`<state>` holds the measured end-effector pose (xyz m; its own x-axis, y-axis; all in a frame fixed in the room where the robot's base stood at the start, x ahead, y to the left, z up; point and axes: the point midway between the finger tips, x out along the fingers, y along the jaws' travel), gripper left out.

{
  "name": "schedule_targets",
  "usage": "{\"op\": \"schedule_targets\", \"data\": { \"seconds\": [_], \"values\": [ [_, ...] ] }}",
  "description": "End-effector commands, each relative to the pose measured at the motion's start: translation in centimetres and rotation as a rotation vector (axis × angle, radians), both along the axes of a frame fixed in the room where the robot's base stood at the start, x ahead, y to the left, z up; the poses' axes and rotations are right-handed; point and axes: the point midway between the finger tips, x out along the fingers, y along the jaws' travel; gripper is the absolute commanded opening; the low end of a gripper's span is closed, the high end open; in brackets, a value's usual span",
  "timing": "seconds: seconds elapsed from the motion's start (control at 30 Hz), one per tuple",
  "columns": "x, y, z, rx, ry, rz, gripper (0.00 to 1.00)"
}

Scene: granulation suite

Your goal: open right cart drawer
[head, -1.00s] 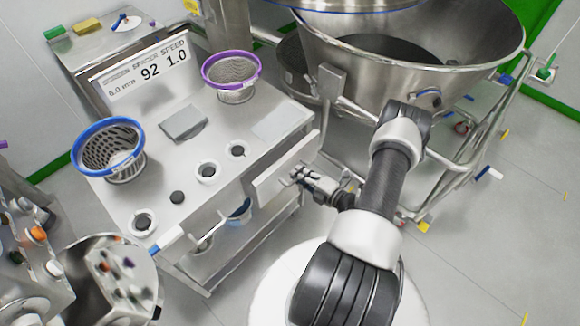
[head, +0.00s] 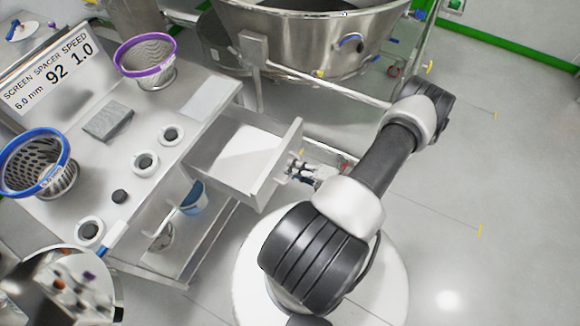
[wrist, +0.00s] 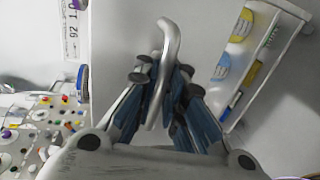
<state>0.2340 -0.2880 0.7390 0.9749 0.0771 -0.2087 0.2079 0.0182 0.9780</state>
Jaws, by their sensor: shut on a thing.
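The right drawer (head: 228,150) of the steel cart (head: 186,118) stands pulled out from the cart's front, and its pale inside shows in the head view. My gripper (head: 299,170) is at the outer face of the drawer front (head: 279,166). In the wrist view, my gripper (wrist: 160,78) is shut on the curved metal handle (wrist: 169,38), which passes between the blue-grey fingers. The handle is mostly hidden by the gripper in the head view.
A purple-rimmed basket (head: 146,58) and a blue-rimmed basket (head: 38,165) stand on the cart top. A blue container (head: 193,198) sits below the drawer. A large steel bowl (head: 300,40) on a tubular frame stands behind. Floor (head: 445,180) at the right is clear.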

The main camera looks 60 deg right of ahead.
Motion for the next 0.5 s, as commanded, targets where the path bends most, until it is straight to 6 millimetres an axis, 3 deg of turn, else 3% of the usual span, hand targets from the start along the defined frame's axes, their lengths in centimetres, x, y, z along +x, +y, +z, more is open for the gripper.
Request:
{"op": "schedule_targets", "data": {
  "seconds": [0.23, 0.27, 0.5],
  "values": [
    [0.04, -0.07, 0.24, -0.001, -0.006, 0.0, 0.0],
    [0.04, -0.08, 0.25, -0.001, -0.006, 0.0, 0.08],
    [0.04, -0.07, 0.17, -0.001, -0.004, 0.0, 0.24]
  ]
}}
